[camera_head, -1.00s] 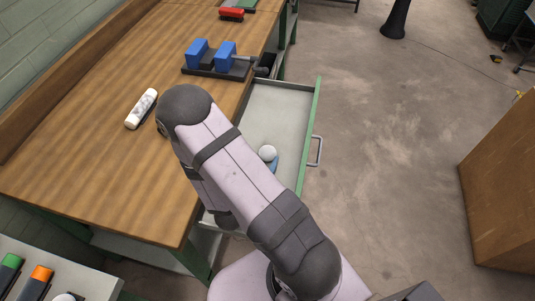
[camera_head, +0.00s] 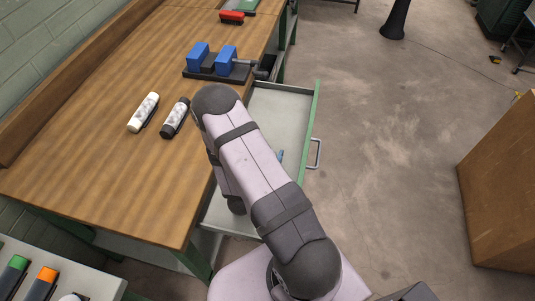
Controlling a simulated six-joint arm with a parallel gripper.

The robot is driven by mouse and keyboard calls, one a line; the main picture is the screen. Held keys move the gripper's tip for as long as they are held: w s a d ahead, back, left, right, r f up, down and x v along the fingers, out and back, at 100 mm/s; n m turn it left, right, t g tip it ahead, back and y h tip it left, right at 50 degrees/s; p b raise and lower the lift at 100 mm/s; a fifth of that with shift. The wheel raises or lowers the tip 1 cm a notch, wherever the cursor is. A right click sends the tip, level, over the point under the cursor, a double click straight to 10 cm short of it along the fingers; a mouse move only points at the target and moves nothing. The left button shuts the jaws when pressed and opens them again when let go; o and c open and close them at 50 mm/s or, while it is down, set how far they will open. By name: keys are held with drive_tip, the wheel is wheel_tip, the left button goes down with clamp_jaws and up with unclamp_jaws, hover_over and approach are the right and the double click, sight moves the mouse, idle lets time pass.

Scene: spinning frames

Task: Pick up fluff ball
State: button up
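No fluff ball can be made out for certain now. The round white ball seen earlier in the open drawer (camera_head: 298,105) is hidden behind my arm. A small part of a blue object (camera_head: 280,156) shows in the drawer at the right edge of my arm. My arm reaches up over the drawer and the table edge, and my gripper is hidden behind it, so its fingers do not show.
A white cylinder (camera_head: 143,112) and a black-and-white cylinder (camera_head: 175,118) lie on the wooden table (camera_head: 90,165). A blue-jawed vise (camera_head: 215,64) stands farther back. Green (camera_head: 12,272) and orange-capped (camera_head: 42,280) objects lie at lower left.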

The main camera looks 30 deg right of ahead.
drive_tip(key=shift+w+d+f, duration=0.15)
drive_tip(key=shift+w+d, duration=0.05)
drive_tip(key=shift+d, duration=0.05)
drive_tip(key=c, duration=1.1)
drive_tip(key=shift+c, duration=0.2)
drive_tip(key=shift+r+b, duration=0.3)
drive_tip(key=shift+r, duration=4.7)
